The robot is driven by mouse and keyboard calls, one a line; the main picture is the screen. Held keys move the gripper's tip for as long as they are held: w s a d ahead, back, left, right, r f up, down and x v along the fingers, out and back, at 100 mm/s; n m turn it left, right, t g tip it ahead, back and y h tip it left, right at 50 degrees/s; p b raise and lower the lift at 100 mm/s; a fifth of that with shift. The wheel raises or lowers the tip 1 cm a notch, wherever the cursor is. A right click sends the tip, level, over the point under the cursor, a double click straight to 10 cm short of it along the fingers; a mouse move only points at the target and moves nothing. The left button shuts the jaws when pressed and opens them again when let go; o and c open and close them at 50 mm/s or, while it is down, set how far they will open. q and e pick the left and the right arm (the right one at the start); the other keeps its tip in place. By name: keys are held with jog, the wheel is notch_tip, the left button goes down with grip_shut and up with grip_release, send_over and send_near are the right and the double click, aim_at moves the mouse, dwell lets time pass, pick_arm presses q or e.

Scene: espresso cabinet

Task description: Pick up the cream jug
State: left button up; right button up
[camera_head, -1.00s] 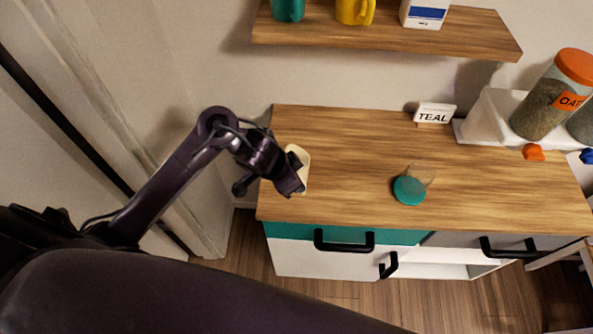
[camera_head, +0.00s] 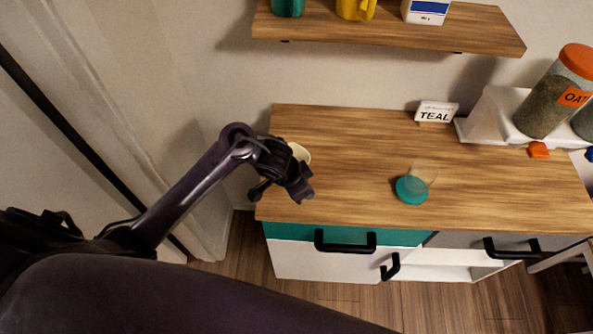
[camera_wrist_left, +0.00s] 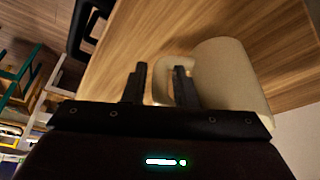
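The cream jug (camera_wrist_left: 228,80) is at the right of the left wrist view, with its loop handle towards my fingers. In the head view the jug (camera_head: 300,152) stands at the counter's left end, mostly hidden behind my left gripper (camera_head: 303,184). In the left wrist view the left gripper (camera_wrist_left: 159,84) is open. One finger is left of the handle's outer bar, and the other overlaps the handle loop near the jug body. I cannot tell whether either finger touches it. My right gripper is not in view.
A clear glass on a teal disc (camera_head: 411,190) stands mid-counter (camera_head: 345,150). A TEAL sign (camera_head: 436,112) and jar (camera_head: 553,95) are at the back right. A shelf (camera_head: 385,30) hangs above. Black drawer handles (camera_head: 345,247) stick out in front. The counter between jug and disc is clear.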

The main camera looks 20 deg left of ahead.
pick_arm(q)
grip_shut()
jog(key=shift+r, duration=0.15)
